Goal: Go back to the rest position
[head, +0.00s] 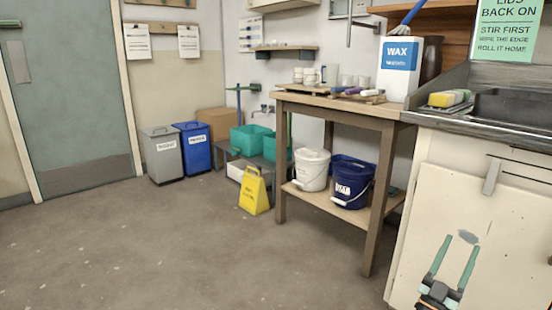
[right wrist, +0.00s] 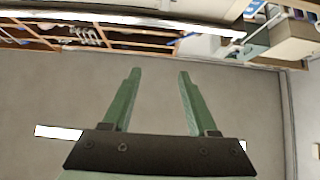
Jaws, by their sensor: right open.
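My right gripper (head: 455,262) shows at the lower right of the head view, in front of a pale cabinet door. Its two green fingers are apart with nothing between them. In the right wrist view the same gripper (right wrist: 158,85) is open and empty, with a plain grey surface behind it. My left gripper is in neither view.
A wooden table (head: 345,107) holds a wax container (head: 398,88). Its lower shelf bears a white bucket (head: 312,170) and a dark blue bucket (head: 352,182). A yellow floor sign (head: 254,191) stands left of it. The floor (head: 140,250) at left is clear.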

